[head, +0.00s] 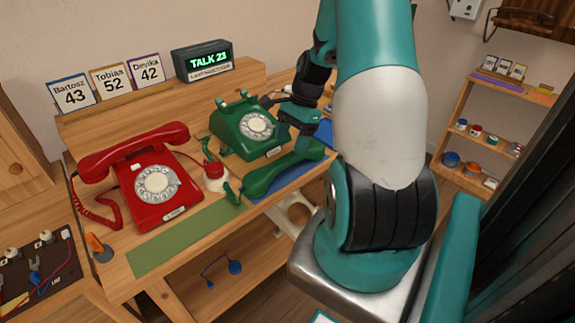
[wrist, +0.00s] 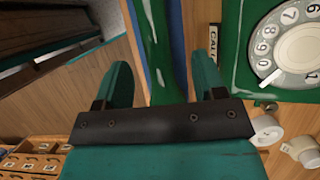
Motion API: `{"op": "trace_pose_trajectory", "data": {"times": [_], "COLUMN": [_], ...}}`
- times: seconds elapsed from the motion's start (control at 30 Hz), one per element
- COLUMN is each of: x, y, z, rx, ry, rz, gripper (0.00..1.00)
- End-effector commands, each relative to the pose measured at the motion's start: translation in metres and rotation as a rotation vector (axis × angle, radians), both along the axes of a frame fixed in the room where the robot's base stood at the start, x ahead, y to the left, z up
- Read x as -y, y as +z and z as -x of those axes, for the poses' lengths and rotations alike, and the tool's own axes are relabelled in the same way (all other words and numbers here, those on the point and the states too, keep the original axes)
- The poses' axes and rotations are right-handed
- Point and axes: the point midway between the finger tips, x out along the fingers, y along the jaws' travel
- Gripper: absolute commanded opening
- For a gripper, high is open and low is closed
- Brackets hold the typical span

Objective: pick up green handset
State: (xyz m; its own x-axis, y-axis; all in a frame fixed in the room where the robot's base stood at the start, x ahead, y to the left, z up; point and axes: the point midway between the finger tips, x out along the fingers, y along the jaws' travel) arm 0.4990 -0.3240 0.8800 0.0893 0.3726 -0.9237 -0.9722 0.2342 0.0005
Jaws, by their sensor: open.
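The green handset (head: 272,178) lies off its cradle, along the front of the green dial phone (head: 232,143), over a blue mat (head: 295,184). My gripper (head: 303,130) is at the handset's right part in the head view, and my arm partly blocks that area. In the wrist view my gripper (wrist: 163,75) is open, with one finger on each side of the green handset (wrist: 152,45). I cannot tell whether the fingers touch it. The green phone's dial (wrist: 290,45) shows to the right of the fingers.
A red dial phone (head: 154,186) with its handset on stands to the left. A small red-and-white object (head: 214,177) sits between the phones. A green mat (head: 188,238) lies bare at the front.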

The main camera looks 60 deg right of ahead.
Motion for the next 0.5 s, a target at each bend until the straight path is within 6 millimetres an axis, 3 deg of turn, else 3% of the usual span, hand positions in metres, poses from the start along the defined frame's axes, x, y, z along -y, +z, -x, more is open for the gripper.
{"op": "trace_pose_trajectory", "data": {"times": [0.5], "x": [-0.020], "y": [-0.052], "z": [0.001], "rx": [-0.001], "ry": [0.000], "rz": [0.000], "gripper": [0.64]}}
